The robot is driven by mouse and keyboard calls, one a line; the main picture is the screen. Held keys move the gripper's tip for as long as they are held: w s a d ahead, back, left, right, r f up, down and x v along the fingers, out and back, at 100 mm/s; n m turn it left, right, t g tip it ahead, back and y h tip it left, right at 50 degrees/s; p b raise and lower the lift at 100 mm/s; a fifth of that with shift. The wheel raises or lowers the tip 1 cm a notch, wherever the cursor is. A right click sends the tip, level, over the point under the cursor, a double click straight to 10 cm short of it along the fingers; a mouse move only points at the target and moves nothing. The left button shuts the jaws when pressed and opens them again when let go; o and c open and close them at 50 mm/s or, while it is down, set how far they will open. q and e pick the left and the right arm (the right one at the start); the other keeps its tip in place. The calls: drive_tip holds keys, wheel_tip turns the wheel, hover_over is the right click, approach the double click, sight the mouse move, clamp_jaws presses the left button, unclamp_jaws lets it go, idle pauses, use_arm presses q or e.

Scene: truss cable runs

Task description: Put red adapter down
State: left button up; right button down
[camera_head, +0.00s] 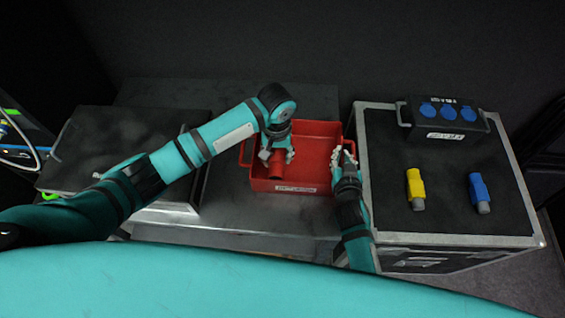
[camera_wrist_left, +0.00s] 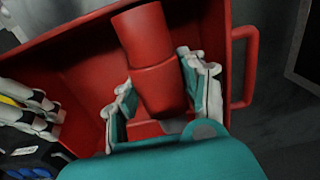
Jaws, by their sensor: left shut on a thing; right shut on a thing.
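The red adapter (camera_head: 275,170) is a stubby cylinder held by my left gripper (camera_head: 277,157) inside the red bin (camera_head: 320,133). In the left wrist view the red adapter (camera_wrist_left: 150,60) sits between the two fingers of the left gripper (camera_wrist_left: 163,92), with bin walls around it. I cannot tell whether the adapter touches the bin floor. My right gripper (camera_head: 343,158) is shut at the bin's right side, apparently on its handle, which the fingers mostly hide. The right gripper's fingers (camera_wrist_left: 35,108) also show at the left of the left wrist view.
A black-topped case (camera_head: 450,220) stands right of the bin. It carries a yellow connector (camera_head: 415,187), a blue connector (camera_head: 480,193) and a black box with blue sockets (camera_head: 443,120). Another black case (camera_head: 120,130) is at left. The bin's left handle (camera_wrist_left: 243,70) is free.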

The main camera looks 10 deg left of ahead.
sight(278, 153)
use_arm(q)
drive_tip(key=shift+f, duration=2.55)
drive_tip(key=o, duration=1.3)
drive_tip(key=shift+f, duration=0.1)
drive_tip(key=shift+o, duration=0.2)
wheel_tip(278, 153, up, 12)
drive_tip(key=shift+r, duration=0.15)
use_arm(e)
drive_tip(key=c, duration=1.4)
unclamp_jaws()
